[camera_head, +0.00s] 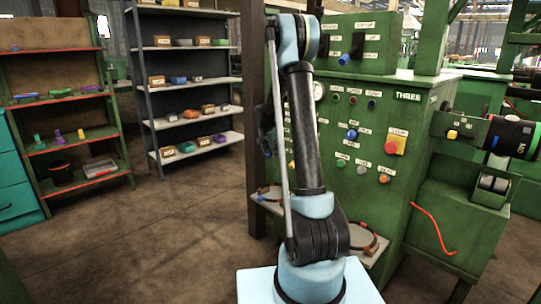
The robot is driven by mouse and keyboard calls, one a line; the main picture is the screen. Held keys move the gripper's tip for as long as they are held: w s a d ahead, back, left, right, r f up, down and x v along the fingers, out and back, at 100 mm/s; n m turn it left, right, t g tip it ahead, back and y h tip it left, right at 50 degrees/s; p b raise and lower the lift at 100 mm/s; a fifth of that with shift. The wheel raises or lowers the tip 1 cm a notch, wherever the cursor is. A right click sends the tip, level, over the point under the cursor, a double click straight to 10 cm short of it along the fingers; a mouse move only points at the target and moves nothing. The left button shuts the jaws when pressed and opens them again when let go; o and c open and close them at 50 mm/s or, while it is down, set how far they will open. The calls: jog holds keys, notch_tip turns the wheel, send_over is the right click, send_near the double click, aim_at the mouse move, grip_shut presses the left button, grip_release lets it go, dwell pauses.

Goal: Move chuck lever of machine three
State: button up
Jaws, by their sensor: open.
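Machine three (407,140) is the green cabinet at the right, marked THREE. My arm rises in front of the machine's left side. A dark part left of the arm link looks like my gripper (266,128), open and mostly hidden, apart from the levers. Its fingertips are not clear.
Below the levers, the front panel has several coloured buttons and a red stop button (396,141) on yellow. A low shelf (370,252) juts out near my base. A grey shelf rack (190,85) and a green-red rack (65,115) stand left. The floor between is clear.

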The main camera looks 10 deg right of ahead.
jog(key=shift+x, duration=0.9)
